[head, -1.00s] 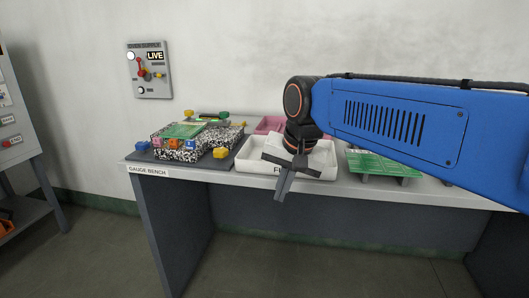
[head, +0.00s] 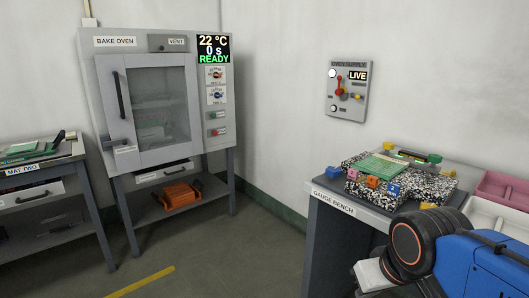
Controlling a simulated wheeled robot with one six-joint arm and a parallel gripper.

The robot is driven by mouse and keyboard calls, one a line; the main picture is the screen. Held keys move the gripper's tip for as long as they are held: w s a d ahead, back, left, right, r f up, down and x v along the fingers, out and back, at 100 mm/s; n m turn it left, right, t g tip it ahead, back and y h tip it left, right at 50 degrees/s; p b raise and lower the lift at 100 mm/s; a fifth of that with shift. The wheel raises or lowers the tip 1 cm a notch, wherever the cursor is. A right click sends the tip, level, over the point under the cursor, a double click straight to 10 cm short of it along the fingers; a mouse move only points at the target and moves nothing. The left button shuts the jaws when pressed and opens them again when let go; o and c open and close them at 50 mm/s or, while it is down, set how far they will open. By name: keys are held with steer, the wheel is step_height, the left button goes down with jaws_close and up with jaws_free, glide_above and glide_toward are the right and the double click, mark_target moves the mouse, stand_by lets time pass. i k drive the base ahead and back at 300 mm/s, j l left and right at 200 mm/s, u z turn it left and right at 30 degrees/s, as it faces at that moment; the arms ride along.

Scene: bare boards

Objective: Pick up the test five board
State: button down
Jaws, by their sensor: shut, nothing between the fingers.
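A green board (head: 383,166) lies on the speckled block (head: 428,186) on the gauge bench. More green boards (head: 26,150) lie on the mat two table at the left, and board-like shapes (head: 152,126) show dimly behind the oven's glass. No board's label can be read, so I cannot tell which is the test five board. My gripper (head: 374,276) is at the lower right, in front of the gauge bench, shut and empty. Its fingertips are hidden or cut off by the frame edge. It is apart from all boards.
The bake oven (head: 103,80) is closed and reads 22 °C, 0 s, READY. An orange item (head: 180,195) is on its lower shelf. Small coloured blocks (head: 372,181) sit around the speckled block. A pink tray (head: 503,187) and white tray (head: 490,217) are at right. Floor between is clear.

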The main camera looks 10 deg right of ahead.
mark_target(379, 164)
steer(key=i+j+u, duration=0.15)
steer(key=i+u, duration=0.15)
steer(key=u, duration=0.15)
steer(key=i+j+u, duration=0.1)
steer(key=i+u, duration=0.2)
steer(key=u, duration=0.2)
steer(key=i+u, duration=0.3)
steer(key=u, duration=0.15)
steer(key=i+j+z, duration=0.1)
steer(key=i, duration=0.6)
steer(key=i+z, duration=0.25)
steer(key=z, duration=0.2)
steer(key=i+j+z, duration=0.2)
steer(key=z, duration=0.3)
steer(key=i+j+z, duration=0.2)
steer(key=z, duration=0.25)
steer(key=i+j+z, duration=0.15)
steer(key=j+z, duration=1.3)
steer(key=j, duration=0.15)
